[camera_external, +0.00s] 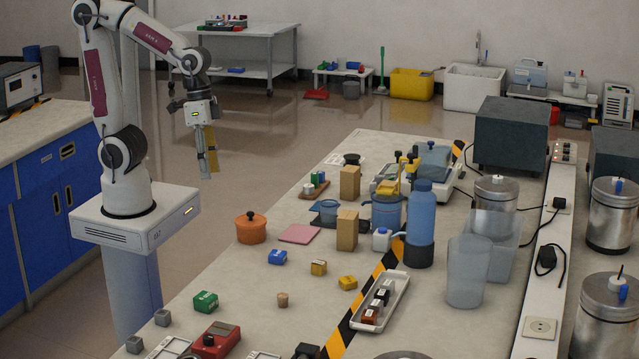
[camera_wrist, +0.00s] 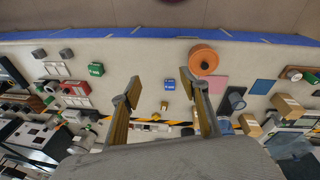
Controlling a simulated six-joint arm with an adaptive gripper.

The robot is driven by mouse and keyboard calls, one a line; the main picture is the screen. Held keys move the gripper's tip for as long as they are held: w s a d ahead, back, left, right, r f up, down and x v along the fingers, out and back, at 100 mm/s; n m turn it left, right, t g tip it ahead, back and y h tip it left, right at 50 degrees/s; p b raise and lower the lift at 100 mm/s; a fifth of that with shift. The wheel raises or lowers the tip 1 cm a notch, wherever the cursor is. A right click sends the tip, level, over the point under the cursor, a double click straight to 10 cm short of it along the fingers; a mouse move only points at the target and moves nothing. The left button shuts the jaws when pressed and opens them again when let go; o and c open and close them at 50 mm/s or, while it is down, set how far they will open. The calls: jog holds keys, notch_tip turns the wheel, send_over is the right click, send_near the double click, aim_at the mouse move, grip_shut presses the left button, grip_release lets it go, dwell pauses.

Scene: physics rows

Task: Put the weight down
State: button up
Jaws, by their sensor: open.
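My gripper (camera_external: 208,160) hangs in the air to the left of the long bench, pointing down, well apart from everything on it. In the wrist view my gripper (camera_wrist: 159,82) has its two fingers spread, with nothing between them. Small blocks that may be weights stand on the bench: a green one (camera_external: 205,302), a blue one (camera_external: 277,257) and yellow ones (camera_external: 319,267) (camera_external: 348,283). The green block (camera_wrist: 96,69) and blue block (camera_wrist: 170,84) also show in the wrist view. I cannot tell which thing is the weight.
An orange pot (camera_external: 251,228), pink mat (camera_external: 299,233), wooden blocks (camera_external: 347,230), blue bottle (camera_external: 420,222) and white tray (camera_external: 380,302) stand on the bench (camera_external: 240,268). A small tan cylinder (camera_external: 282,299) stands near the front. Bare bench surrounds the small blocks.

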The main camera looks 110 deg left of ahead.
aim_at(348, 279)
jog(key=w+f+n+h, duration=0.1)
jog(key=w+f+n, duration=0.4)
jog(key=w, duration=0.2)
jog(key=w+d+f+n+h, duration=0.1)
jog(key=w+f+n+h, duration=0.1)
jog(key=w+f+n, duration=0.3)
jog(key=w+d+f+n+h, duration=0.1)
jog(key=w+f+n, duration=0.4)
jog(key=w, duration=0.6)
jog(key=shift+w+d+f+t+h, duration=0.1)
jog(key=shift+f+t+h, duration=0.3)
jog(key=shift+h, duration=0.3)
jog(key=w+n, duration=0.1)
jog(key=w+f+n+t, duration=0.1)
jog(key=w, duration=0.1)
jog(key=w+a+f+n, duration=0.1)
jog(key=w+n, duration=0.1)
jog(key=shift+w, duration=0.15)
jog(key=w+n, duration=0.1)
jog(key=w, duration=0.1)
jog(key=w+a+r+n+t, duration=0.1)
jog(key=w+n, duration=0.1)
jog(key=w+r+n+t, duration=0.1)
jog(key=shift+w+a+n, duration=0.15)
jog(key=shift+w+n, duration=0.25)
jog(key=shift+a+n+t, duration=0.1)
jog(key=shift+n+t, duration=0.2)
jog(key=shift+n, duration=0.1)
jog(key=shift+x, duration=1.3)
jog(key=shift+f, duration=0.15)
